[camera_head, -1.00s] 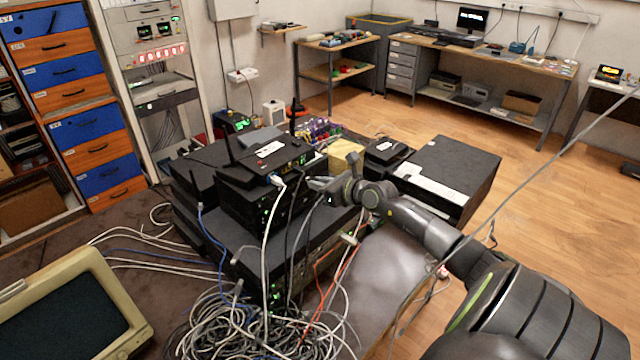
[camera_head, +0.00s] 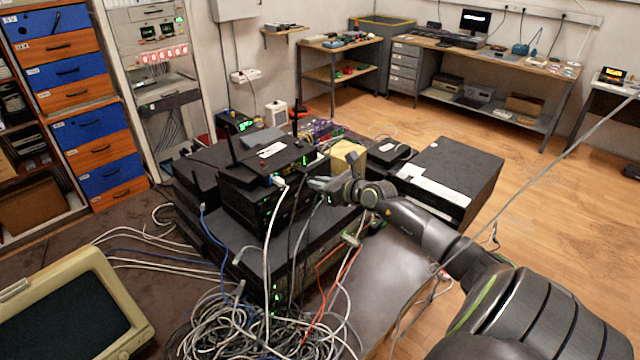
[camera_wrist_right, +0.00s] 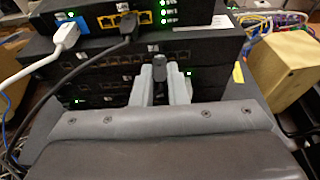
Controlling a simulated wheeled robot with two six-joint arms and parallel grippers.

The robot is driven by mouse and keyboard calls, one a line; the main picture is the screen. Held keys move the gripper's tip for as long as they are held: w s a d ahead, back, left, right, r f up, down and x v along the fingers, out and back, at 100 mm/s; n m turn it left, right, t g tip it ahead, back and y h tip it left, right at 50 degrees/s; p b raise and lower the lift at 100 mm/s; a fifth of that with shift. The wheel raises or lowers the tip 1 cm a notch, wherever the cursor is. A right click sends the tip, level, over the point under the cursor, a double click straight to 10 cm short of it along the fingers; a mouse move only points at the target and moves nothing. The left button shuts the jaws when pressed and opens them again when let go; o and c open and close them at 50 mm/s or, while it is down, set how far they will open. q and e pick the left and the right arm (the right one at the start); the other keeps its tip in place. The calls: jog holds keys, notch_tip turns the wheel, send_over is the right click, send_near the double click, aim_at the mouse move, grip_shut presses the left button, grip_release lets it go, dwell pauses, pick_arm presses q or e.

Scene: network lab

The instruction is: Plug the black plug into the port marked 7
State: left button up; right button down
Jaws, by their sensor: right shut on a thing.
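My right gripper (camera_head: 318,187) is in front of the stack of black network devices. In the right wrist view, its two grey fingers (camera_wrist_right: 160,88) are shut on a small black plug (camera_wrist_right: 159,68), which points toward a row of ports. The row of ports (camera_wrist_right: 112,63) is on the second device down. The port marked 7 cannot be made out; the number labels are too small to read. The gap between plug and ports cannot be judged. My left gripper is not in view.
A white plug (camera_wrist_right: 67,33) and another black plug (camera_wrist_right: 128,25) sit in the top device, their cables hanging left of my right gripper. A yellowish box (camera_wrist_right: 280,65) stands to the right. Tangled cables (camera_head: 225,325) lie below the stack.

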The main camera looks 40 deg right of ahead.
jog(key=shift+w, duration=0.35)
dwell(0.3)
jog(key=c, duration=1.3)
grip_release()
jog(key=shift+c, duration=0.2)
jog(key=p+v, duration=0.7)
jog(key=v, duration=1)
jog(key=shift+s, duration=0.2)
jog(key=shift+r, duration=0.1)
